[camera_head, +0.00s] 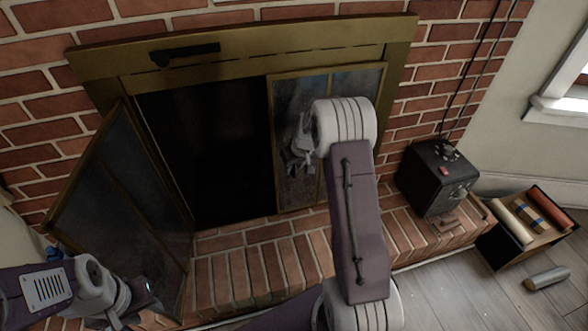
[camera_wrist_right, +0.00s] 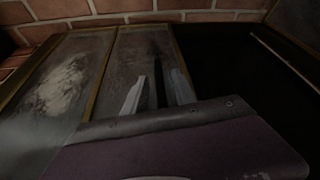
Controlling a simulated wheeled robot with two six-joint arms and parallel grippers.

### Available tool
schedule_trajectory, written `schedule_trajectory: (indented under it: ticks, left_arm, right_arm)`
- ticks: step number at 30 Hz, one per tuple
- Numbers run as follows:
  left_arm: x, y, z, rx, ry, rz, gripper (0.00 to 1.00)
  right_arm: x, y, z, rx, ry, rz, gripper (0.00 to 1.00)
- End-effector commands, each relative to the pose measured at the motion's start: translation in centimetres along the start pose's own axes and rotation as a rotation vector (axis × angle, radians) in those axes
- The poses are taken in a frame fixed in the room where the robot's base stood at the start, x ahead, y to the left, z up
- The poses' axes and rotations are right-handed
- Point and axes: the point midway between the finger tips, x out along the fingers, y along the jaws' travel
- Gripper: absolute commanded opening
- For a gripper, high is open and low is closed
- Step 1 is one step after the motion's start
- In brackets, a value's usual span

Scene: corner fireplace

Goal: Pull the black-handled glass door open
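The right glass door (camera_head: 300,185) stands closed in the brass fireplace frame. In the right wrist view its dark panes (camera_wrist_right: 72,80) show with brass strips. A thin black handle (camera_wrist_right: 158,82) stands up from this door there. My right gripper (camera_head: 300,150) is at the door's left half; in the right wrist view its two pale fingers (camera_wrist_right: 158,95) are apart, one on each side of the handle. I cannot tell whether they touch it. The left glass door (camera_head: 110,185) is swung outward. My left gripper (camera_head: 140,300) is low beside that door; its fingers are unclear.
The firebox opening (camera_head: 210,150) is dark. A brick hearth (camera_head: 240,275) runs along the front. A black box (camera_head: 435,178) with cords stands on it at the right. A crate (camera_head: 510,245) of rolls and a metal cylinder (camera_head: 547,278) are on the floor.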

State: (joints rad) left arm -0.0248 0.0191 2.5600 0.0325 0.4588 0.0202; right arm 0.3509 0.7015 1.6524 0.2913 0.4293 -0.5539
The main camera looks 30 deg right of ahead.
Motion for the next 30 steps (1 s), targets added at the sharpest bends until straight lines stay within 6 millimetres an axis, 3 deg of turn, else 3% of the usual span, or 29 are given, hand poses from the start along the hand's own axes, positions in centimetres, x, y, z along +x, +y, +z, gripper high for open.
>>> schedule_trajectory:
  ticks: [7,11,30]
  left_arm:
    - [0.01,0.00,0.00,0.000,0.000,0.000,0.36]
    - [0.01,0.00,0.00,0.000,0.000,0.000,0.36]
    - [0.02,0.00,0.00,0.000,0.000,0.000,0.36]
  right_arm:
    - [0.12,-0.01,-0.06,0.000,0.001,0.000,0.32]
    - [0.12,-0.01,-0.05,0.000,0.001,0.000,0.00]
    - [0.11,-0.02,-0.02,-0.001,0.000,0.000,0.00]
